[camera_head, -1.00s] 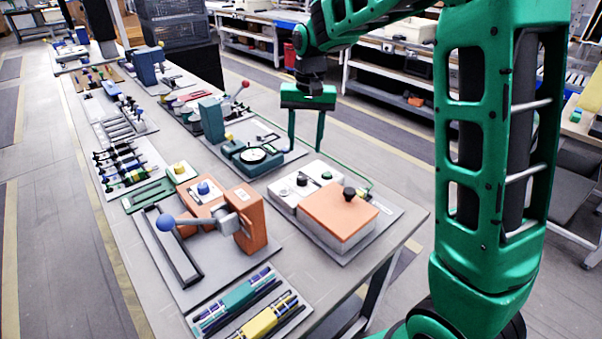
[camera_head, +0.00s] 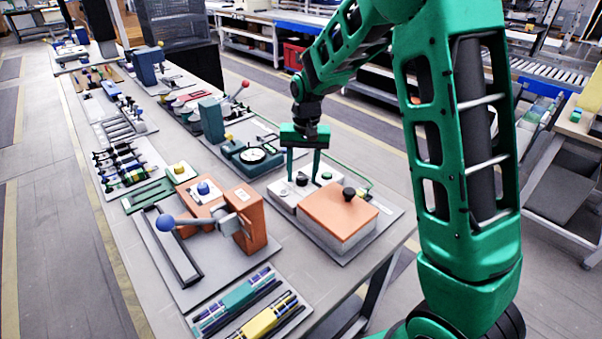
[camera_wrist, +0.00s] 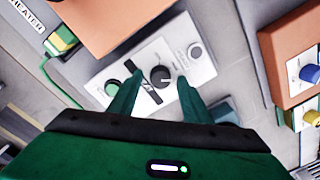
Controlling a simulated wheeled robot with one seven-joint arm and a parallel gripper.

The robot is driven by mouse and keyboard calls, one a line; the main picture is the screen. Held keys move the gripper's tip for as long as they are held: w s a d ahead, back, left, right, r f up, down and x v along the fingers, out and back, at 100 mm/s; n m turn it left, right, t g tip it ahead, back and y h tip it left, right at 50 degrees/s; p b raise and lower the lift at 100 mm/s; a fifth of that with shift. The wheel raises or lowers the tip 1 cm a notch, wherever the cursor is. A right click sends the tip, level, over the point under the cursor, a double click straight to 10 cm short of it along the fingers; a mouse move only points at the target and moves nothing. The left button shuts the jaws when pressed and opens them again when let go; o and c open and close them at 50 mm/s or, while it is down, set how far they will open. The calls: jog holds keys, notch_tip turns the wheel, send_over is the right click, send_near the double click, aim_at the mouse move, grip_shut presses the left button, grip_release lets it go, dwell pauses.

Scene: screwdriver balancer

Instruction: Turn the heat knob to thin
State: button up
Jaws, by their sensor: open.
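The heat knob, a black round knob (camera_wrist: 160,76), sits in the middle of a white control panel (camera_wrist: 205,70) in the wrist view. Dark strips lie beside it, and the printed lettering is too small to read. My gripper (camera_wrist: 158,86) is open, its two green fingers on either side of the knob in that view. I cannot tell whether they touch it. In the head view my gripper (camera_head: 304,178) points down over the white panel (camera_head: 283,203), and the fingers partly hide the knob. The knob's pointer setting is unclear.
A green button (camera_wrist: 112,88) and a grey round dial (camera_wrist: 196,51) flank the knob. An orange lever press (camera_head: 250,222) stands to the left.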

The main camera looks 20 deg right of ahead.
jog(key=shift+c, duration=0.5)
jog(key=c, duration=0.9)
jog(key=shift+c, duration=0.2)
jog(key=shift+n, duration=0.3)
jog(key=shift+w+r+n, duration=0.1)
jog(key=shift+w+n, duration=0.05)
jog(key=shift+n, duration=2.55)
jog(key=o, duration=1)
jog(key=shift+o, duration=0.2)
